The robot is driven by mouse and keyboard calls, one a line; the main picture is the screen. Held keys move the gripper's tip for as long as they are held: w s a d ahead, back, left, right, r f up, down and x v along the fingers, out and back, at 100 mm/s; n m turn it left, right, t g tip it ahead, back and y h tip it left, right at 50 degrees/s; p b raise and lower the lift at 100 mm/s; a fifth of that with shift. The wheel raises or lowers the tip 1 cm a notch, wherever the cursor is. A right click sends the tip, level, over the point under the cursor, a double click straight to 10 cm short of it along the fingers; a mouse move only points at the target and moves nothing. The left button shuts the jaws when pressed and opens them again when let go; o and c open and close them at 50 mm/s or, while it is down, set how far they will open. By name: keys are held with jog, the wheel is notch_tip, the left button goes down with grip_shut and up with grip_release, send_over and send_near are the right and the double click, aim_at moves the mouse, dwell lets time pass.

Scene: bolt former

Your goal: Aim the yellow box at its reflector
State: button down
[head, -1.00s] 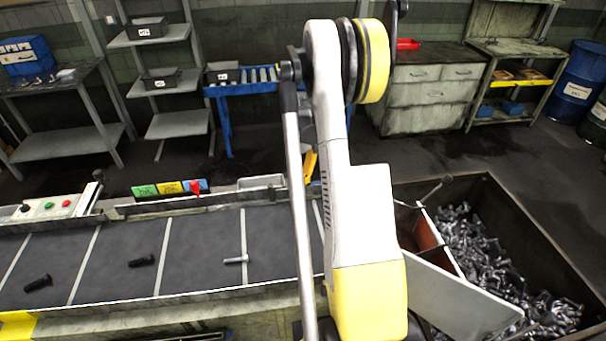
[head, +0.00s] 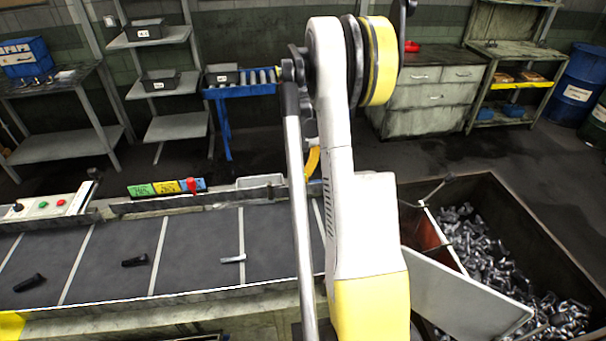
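A small yellow-orange piece (head: 313,161) shows just behind the upright part of my arm, at the back edge of the conveyor. It is mostly hidden, and I cannot tell whether it is the yellow box or part of my gripper. I cannot pick out a reflector. My gripper is not in view; my own white and yellow arm fills the middle of the picture and may hide it.
The conveyor belt (head: 195,235) carries dark bolts (head: 134,261) and a silver one (head: 232,259). A control panel (head: 45,205) and coloured tags (head: 165,187) line its back. A bolt-filled bin (head: 535,225) stands right. Dark floor (head: 265,145) lies open behind.

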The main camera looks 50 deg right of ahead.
aim_at(303, 171)
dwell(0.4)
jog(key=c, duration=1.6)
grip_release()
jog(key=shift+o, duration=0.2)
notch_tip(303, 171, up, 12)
